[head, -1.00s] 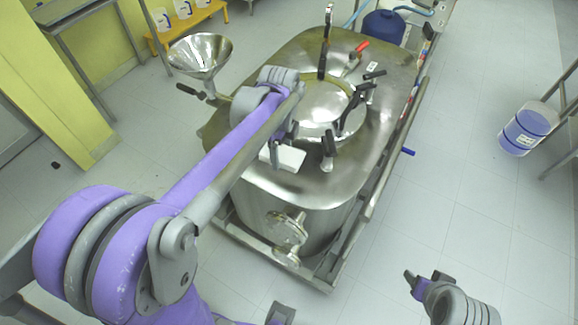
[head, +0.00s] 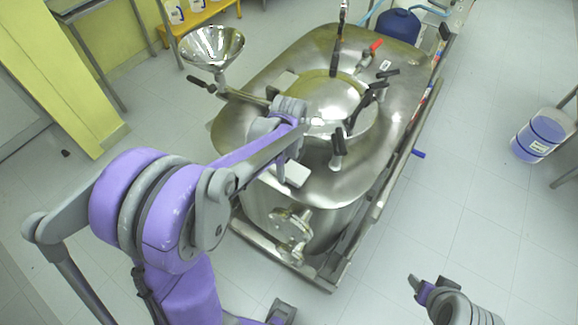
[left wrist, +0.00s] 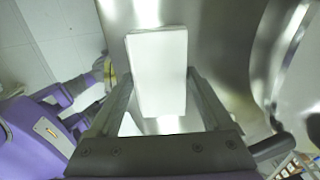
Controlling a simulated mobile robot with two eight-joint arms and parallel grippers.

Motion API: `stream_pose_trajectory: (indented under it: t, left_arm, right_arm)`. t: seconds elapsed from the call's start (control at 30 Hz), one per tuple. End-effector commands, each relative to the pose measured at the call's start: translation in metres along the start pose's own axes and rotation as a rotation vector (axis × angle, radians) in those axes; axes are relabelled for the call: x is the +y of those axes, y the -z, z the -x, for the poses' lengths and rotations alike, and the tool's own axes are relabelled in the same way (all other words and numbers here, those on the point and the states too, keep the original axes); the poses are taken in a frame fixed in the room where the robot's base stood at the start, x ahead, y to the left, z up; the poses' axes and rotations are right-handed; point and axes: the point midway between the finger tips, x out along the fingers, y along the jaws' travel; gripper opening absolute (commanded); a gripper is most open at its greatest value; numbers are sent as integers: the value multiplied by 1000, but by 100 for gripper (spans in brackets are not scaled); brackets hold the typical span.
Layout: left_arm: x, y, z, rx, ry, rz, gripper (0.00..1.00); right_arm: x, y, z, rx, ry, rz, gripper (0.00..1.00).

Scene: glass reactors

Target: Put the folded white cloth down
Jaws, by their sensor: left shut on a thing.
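The folded white cloth (head: 294,174) is a small flat white block at the near left part of the steel vessel's top (head: 330,185). In the left wrist view the cloth (left wrist: 158,75) is upright in the picture, between the finger ends, over shiny metal. My left gripper (head: 285,163) is shut on the cloth, reaching in from the left. Its two fingers also show in the left wrist view (left wrist: 158,95). I cannot tell whether the cloth touches the metal. My right gripper (head: 430,286) is open and empty at lower right, over the floor.
A round lid (head: 322,98) with black-handled clamps (head: 338,148) stands beside the cloth. A steel funnel (head: 211,46) rises at the vessel's left. A flanged valve (head: 291,228) sticks out in front. A blue-and-white drum (head: 541,137) stands far right.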

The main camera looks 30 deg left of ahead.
Motion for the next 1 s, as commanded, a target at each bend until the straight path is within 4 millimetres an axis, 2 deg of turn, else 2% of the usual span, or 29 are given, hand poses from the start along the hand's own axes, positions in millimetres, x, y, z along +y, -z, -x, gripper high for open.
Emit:
stream_pose_trajectory:
  t: [0.23,0.27,0.33,0.67,0.77,1.0]
  left_arm:
    - [0,0,-4,0,-1,0,14]
    - [0,0,-3,0,0,0,87]
    - [0,0,-3,0,0,0,100]
    - [0,0,4,0,1,0,100]
    - [0,0,16,0,0,1,100]
    - [0,0,68,0,0,1,100]
  right_arm:
    - [0,-3,-3,-2,0,0,61]
    - [0,-3,-3,-2,0,0,61]
    - [0,-2,-2,-2,0,0,61]
    - [0,2,2,1,0,0,61]
    - [0,2,2,2,0,0,61]
    - [0,7,7,6,0,0,61]
